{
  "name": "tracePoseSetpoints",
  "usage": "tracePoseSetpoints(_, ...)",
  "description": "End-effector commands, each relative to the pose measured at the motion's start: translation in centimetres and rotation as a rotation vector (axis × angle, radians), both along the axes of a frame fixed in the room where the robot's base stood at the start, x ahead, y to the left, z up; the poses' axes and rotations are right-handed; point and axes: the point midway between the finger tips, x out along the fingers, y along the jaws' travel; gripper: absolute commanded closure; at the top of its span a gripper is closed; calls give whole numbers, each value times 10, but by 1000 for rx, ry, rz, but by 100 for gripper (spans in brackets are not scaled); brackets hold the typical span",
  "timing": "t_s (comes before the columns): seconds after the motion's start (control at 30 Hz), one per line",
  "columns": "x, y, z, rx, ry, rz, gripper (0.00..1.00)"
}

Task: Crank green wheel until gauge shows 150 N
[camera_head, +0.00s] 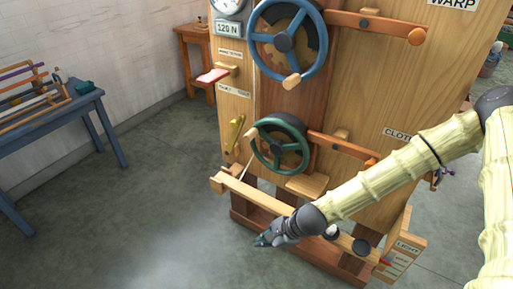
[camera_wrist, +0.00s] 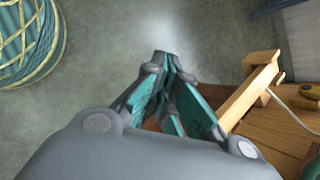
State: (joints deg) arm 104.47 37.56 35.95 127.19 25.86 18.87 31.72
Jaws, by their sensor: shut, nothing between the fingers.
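The green wheel (camera_head: 281,143) is mounted low on the front of a wooden machine. A pale knob (camera_head: 252,133) shows at its left rim. The gauge's digital readout (camera_head: 228,28) reads 120 N, below a round dial (camera_head: 227,4) cut off by the top edge. My gripper (camera_head: 262,241) is below and slightly left of the green wheel, apart from it, near the machine's lower beam. In the wrist view my gripper (camera_wrist: 166,62) is shut and empty, pointing at the floor. A curved green part at that view's right edge may be the wheel.
A blue wheel (camera_head: 286,42) with an orange-brown lever (camera_head: 375,24) is above. A wooden beam (camera_head: 290,210) crosses the machine's lower front; it also shows in the wrist view (camera_wrist: 250,92). A blue table (camera_head: 50,110) stands left. Open floor (camera_head: 130,190) lies between.

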Motion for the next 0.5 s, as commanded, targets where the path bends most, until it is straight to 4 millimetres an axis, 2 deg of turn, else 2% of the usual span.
tracePoseSetpoints(0.03,22,-1,19,52,6,-69,100)
tracePoseSetpoints(0.1,50,-2,46,130,22,-160,100)
tracePoseSetpoints(0.3,124,-21,134,362,65,-391,100)
tracePoseSetpoints(0.4,151,-35,174,464,84,-476,100)
tracePoseSetpoints(0.5,170,-49,205,544,96,-535,100)
